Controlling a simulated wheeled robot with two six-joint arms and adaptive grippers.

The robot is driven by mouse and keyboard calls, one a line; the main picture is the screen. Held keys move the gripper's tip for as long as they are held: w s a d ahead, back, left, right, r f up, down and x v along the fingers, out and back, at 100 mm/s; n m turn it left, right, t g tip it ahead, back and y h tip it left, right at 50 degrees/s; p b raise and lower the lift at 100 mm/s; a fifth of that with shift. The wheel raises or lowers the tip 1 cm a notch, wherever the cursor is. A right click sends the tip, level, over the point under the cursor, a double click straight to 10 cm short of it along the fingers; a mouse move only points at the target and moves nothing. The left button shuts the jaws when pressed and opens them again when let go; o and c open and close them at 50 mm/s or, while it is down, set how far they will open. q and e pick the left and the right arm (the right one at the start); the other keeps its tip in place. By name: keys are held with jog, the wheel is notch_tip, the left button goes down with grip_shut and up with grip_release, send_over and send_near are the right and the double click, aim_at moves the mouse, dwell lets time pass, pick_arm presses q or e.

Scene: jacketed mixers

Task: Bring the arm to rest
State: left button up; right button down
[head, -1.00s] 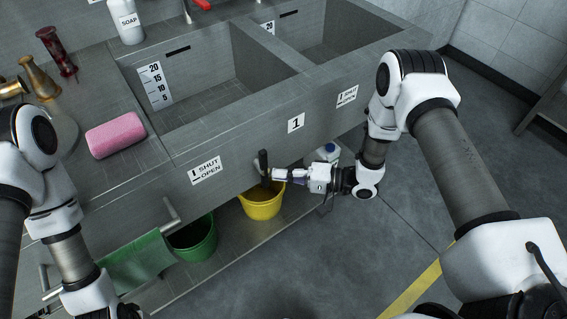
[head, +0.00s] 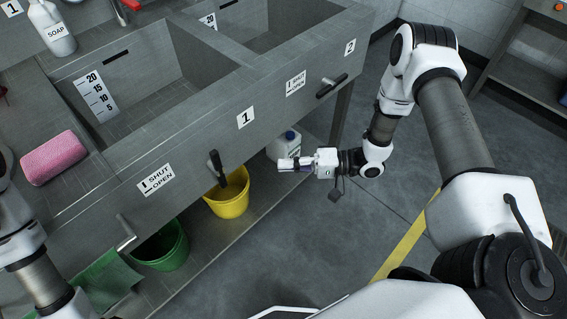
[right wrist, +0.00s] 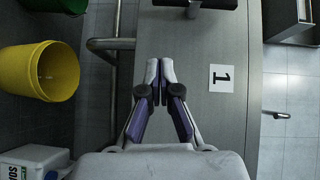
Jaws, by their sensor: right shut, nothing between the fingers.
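My right gripper (head: 282,164) is shut and empty in front of the sink unit. Its closed fingertips also show in the right wrist view (right wrist: 160,66), in front of the grey sink panel. My right arm is bent, reaching in from the right. Of my left arm only links show at the left edge; its gripper is out of view.
A second black handle (head: 332,86) juts from the front farther right. A metal rail (head: 126,234) sticks out at left. Floor right of the sink is open.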

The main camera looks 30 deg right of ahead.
jog(key=shift+d+f, duration=0.1)
jog(key=s+a+m+h+p, duration=0.2)
jog(key=s+a+h+p, duration=0.3)
jog(key=a, duration=0.4)
jog(key=s+d+f+n+g+h, duration=0.3)
jog(key=s+d+h, duration=0.2)
jog(key=s, duration=0.3)
jog(key=s+d+f+n+g+h, duration=0.3)
jog(key=s+d+g+h, duration=0.1)
jog(key=s, duration=0.5)
jog(key=d+h, duration=0.1)
jog(key=d, duration=0.1)
jog(key=shift+d+h+p, duration=0.4)
